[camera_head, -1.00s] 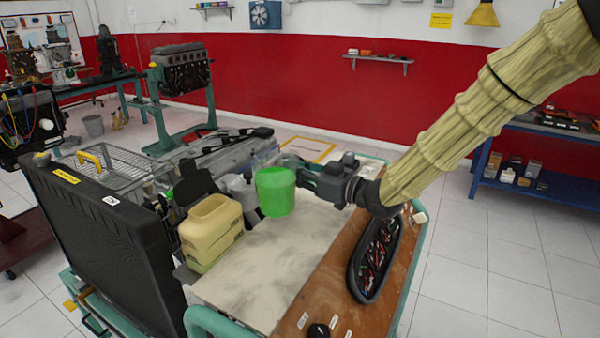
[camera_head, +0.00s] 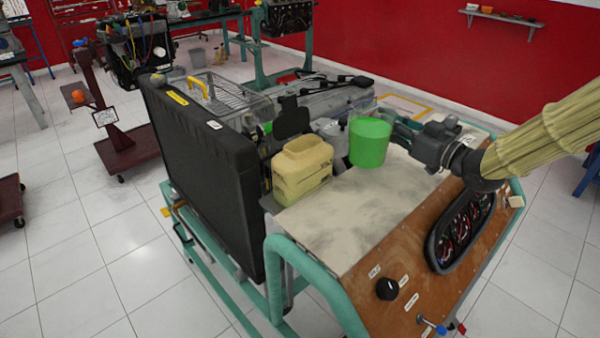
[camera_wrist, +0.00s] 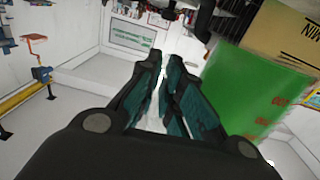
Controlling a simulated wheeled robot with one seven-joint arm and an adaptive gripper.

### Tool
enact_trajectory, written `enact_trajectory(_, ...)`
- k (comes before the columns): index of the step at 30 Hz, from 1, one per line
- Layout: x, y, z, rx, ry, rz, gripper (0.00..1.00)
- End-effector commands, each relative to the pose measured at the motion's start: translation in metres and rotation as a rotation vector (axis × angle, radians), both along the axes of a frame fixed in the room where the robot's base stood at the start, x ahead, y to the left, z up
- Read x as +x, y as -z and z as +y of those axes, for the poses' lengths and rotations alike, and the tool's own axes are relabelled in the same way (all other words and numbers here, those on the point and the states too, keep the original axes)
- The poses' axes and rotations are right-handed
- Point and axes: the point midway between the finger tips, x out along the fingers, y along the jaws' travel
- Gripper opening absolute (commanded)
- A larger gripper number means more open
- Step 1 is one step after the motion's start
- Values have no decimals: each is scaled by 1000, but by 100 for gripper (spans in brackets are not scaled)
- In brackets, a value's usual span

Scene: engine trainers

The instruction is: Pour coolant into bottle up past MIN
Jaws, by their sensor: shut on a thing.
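The green jug (camera_head: 370,142) looks upright above the pale board, right of the cream bottle. My gripper (camera_head: 402,128) reaches it from the right and is shut on its handle side. In the wrist view my gripper's dark fingers (camera_wrist: 165,88) lie close together on a pale strip, and the green jug (camera_wrist: 250,92) fills the right, with red marks on its wall. The cream bottle (camera_head: 302,170) stands open-topped beside the black radiator. In the wrist view the bottle (camera_wrist: 283,42) shows a MIN mark near the top right. I cannot see the level inside it.
The black radiator (camera_head: 205,165) stands left of the bottle. The pale board (camera_head: 345,215) in front is bare. The wooden panel (camera_head: 420,265) with gauges and a knob lies to the right. A teal tube frame (camera_head: 318,275) edges the near side.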

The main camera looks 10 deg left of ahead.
Motion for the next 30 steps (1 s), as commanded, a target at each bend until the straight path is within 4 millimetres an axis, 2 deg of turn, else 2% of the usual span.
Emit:
enact_trajectory(11, 4, -3, 4, 4, -3, 2, 0)
enact_trajectory(30, 47, -3, 39, 21, -16, 25, 0)
